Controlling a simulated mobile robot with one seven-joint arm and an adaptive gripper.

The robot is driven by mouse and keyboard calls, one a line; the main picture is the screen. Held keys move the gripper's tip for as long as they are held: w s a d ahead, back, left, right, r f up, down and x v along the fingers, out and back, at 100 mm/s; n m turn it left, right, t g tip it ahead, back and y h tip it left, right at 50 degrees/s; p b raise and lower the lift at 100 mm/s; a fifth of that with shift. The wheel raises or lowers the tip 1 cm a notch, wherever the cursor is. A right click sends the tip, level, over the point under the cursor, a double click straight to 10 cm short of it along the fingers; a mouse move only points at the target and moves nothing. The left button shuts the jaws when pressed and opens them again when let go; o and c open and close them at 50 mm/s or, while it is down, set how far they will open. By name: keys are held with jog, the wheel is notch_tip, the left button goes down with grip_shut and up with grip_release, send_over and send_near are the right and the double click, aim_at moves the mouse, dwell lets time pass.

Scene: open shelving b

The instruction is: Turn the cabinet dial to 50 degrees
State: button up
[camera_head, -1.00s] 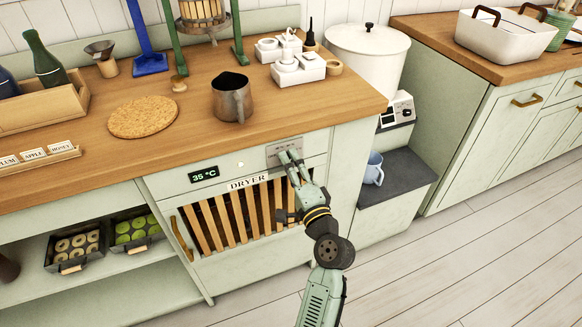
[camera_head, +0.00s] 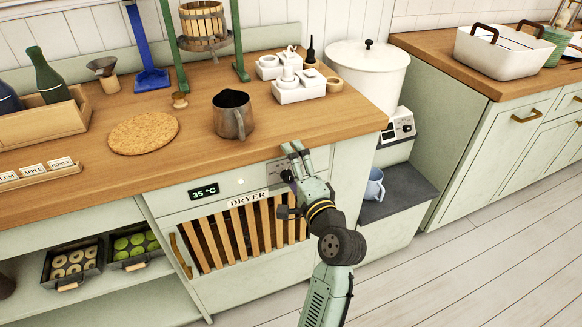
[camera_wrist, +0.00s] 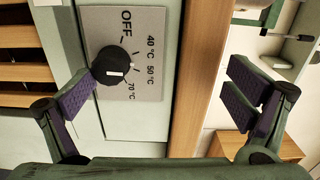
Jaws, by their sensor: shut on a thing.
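The cabinet dial (camera_wrist: 105,72) is a black knob with a white mark on a grey plate (camera_wrist: 150,20) labelled OFF, 40, 50 and 70 °C. I cannot tell exactly which label its mark meets. In the head view the dial (camera_head: 286,175) is small, left of my gripper (camera_head: 296,148). In the wrist view my gripper (camera_wrist: 160,98) has its fingers wide apart. The left fingertip is at the dial's lower left edge, perhaps touching it. The right finger is beyond the wooden counter edge. Nothing shows clasped between them.
The dryer display (camera_head: 204,191) reads 35 °C above the slatted dryer door (camera_head: 235,240). The wooden counter (camera_head: 180,160) overhangs the panel, with a metal jug (camera_head: 233,118) on it. A dark low step (camera_head: 400,190) with a blue mug (camera_head: 374,188) stands to the right.

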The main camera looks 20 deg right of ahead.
jog(key=shift+s+r, duration=0.35)
jog(key=shift+r, duration=0.5)
jog(key=shift+c, duration=0.4)
jog(key=shift+s+d+f, duration=0.1)
jog(key=shift+s+f, duration=0.05)
jog(key=shift+c, duration=0.2)
jog(key=shift+s, duration=0.85)
jog(key=c, duration=0.6)
jog(key=s+f+b, duration=0.1)
jog(key=s+b, duration=0.1)
jog(key=s, duration=0.8)
jog(key=shift+d+f, duration=0.25)
jog(key=shift+f, duration=0.1)
